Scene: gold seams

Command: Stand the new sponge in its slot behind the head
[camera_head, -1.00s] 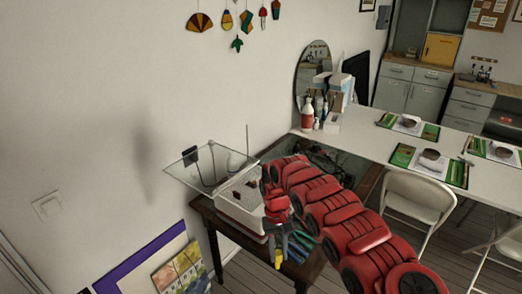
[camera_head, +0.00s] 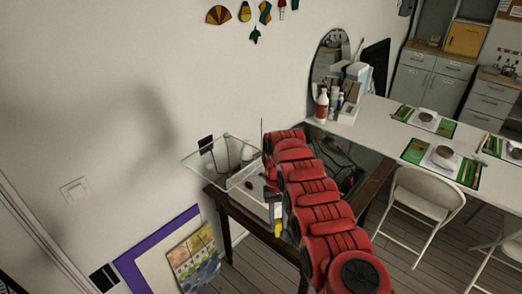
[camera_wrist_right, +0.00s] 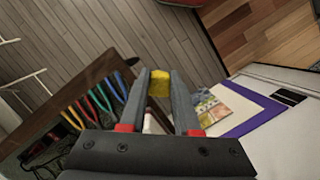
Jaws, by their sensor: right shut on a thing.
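The yellow sponge (camera_wrist_right: 160,83) is between the fingertips of my right gripper (camera_wrist_right: 159,90) in the right wrist view. In the head view the sponge (camera_head: 278,228) shows as a small yellow patch below my right gripper (camera_head: 275,212), near the front edge of the dark table. The white grinder tray (camera_head: 243,187) with a clear shield stands on that table against the wall. My red right arm hides part of the tray and table. The head and the slot behind it cannot be made out. My left gripper is not in view.
A clear shield (camera_head: 215,155) stands up at the tray's left. Several coloured-handled tools (camera_wrist_right: 100,97) lie on the dark table (camera_wrist_right: 62,102) beside the gripper. A long white table (camera_head: 385,132) with bottles and place settings is at the right, with a folding chair (camera_head: 420,205) before it.

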